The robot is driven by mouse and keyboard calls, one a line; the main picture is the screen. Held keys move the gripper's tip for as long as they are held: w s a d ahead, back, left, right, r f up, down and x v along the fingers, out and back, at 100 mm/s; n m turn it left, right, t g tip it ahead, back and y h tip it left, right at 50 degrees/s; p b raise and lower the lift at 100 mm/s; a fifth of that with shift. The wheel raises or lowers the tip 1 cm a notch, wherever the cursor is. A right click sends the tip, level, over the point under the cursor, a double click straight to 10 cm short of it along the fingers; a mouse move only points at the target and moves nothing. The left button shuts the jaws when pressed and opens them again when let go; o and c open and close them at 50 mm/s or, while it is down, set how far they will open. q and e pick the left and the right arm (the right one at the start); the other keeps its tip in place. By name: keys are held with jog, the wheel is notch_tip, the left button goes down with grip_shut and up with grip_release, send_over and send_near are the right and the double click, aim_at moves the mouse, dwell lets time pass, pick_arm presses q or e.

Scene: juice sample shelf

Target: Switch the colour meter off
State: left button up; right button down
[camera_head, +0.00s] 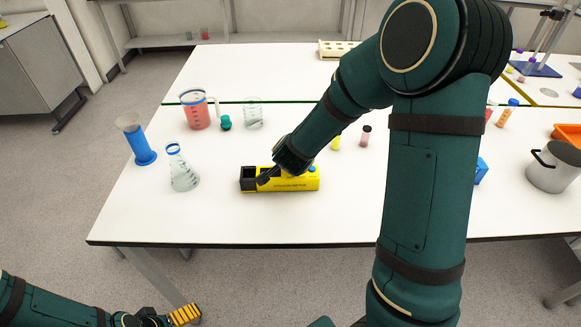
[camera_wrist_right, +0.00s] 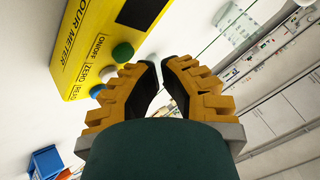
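The yellow colour meter (camera_head: 295,184) lies on the white table, its left end black. In the right wrist view the meter (camera_wrist_right: 82,50) shows labels reading ON/OFF and ZERO, a third label, and green (camera_wrist_right: 122,53), white (camera_wrist_right: 107,73) and blue (camera_wrist_right: 97,90) buttons. The green one is beside ON/OFF. A dark display (camera_wrist_right: 140,12) is partly cut off; I cannot read it. My right gripper (camera_wrist_right: 160,64) is above the meter, fingertips almost together, holding nothing visible. In the head view my right wrist hides part of the meter. My left gripper (camera_head: 186,315) is low, off the table's front; its opening is unclear.
A blue cylinder (camera_head: 139,144), conical flask (camera_head: 183,172), red-filled jug (camera_head: 196,113) and clear beaker (camera_head: 253,115) stand left of and behind the meter. Small vials (camera_head: 365,137) stand behind it. A grey pot (camera_head: 553,170) is far right. The table front left is clear.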

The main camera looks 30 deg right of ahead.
jog(key=shift+r+p, duration=3.05)
jog(key=shift+f, duration=0.1)
